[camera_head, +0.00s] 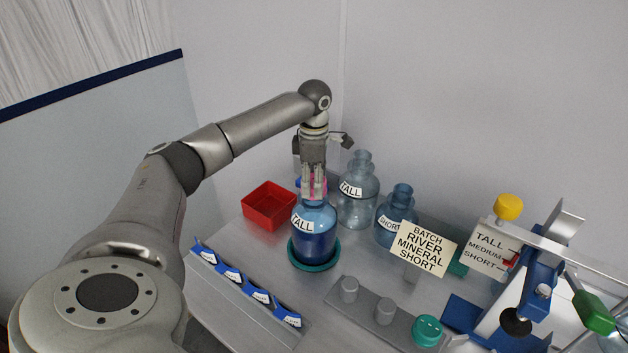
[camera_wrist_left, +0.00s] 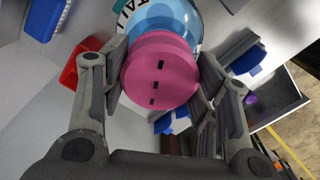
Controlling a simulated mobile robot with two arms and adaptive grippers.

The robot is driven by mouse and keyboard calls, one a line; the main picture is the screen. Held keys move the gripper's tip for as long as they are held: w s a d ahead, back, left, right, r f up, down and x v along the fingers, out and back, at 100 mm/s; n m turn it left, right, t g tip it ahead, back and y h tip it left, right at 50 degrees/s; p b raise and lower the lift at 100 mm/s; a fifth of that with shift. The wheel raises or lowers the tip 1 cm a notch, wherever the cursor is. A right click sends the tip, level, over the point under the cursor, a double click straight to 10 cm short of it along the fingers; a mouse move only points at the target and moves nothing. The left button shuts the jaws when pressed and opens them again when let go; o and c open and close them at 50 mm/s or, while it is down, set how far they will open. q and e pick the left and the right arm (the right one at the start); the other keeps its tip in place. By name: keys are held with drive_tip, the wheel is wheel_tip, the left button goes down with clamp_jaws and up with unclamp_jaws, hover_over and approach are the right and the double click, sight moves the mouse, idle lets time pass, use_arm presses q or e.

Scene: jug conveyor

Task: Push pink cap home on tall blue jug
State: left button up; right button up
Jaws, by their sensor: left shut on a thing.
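The tall blue jug (camera_head: 315,240), labelled TALL and holding dark blue liquid, stands upright on a round green base (camera_head: 313,264). My left gripper (camera_head: 313,190) points down over the jug's neck and is shut on the pink cap (camera_head: 324,189). In the left wrist view the pink cap (camera_wrist_left: 161,72) sits between the two fingers, with the jug (camera_wrist_left: 190,18) right behind it. The cap is at the jug's mouth, but the fingers hide the join, so I cannot tell how far down it sits. My right gripper is not in view.
A red bin (camera_head: 269,206) stands left of the jug. A clear TALL jug (camera_head: 357,196) and a SHORT jug (camera_head: 394,220) stand close behind right.

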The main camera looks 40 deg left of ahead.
use_arm(q)
drive_tip(key=shift+f, duration=0.6)
idle(0.5)
drive_tip(key=o, duration=0.8)
drive_tip(key=o, duration=0.4)
drive_tip(key=shift+o, duration=0.2)
drive_tip(key=shift+r, duration=0.1)
drive_tip(key=shift+r, duration=4)
